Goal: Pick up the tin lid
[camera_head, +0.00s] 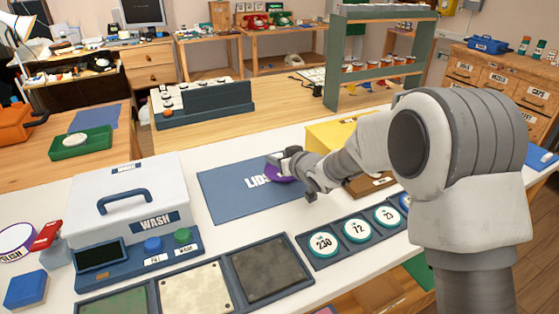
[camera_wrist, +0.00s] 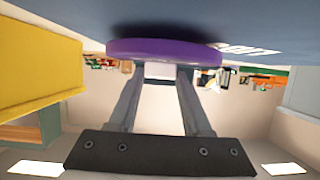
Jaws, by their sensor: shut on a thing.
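The purple tin lid (camera_head: 277,176) is a round disc at the right part of the blue mat marked "LIDS" (camera_head: 226,185). My gripper (camera_head: 287,164) is over the mat and shut on the lid, and partly covers it in the head view. In the wrist view the lid (camera_wrist: 165,52) shows as a purple rim across the fingertips of my gripper (camera_wrist: 160,71). The mat (camera_wrist: 270,20) is close behind it with a dark shadow. I cannot tell whether the lid touches the mat.
A yellow box (camera_head: 335,134) stands close to the right of my gripper. A row of numbered round dials (camera_head: 357,229) lies in front of it. The white "WASH" box (camera_head: 127,194) stands left of the mat, and square pads (camera_head: 195,293) lie along the front.

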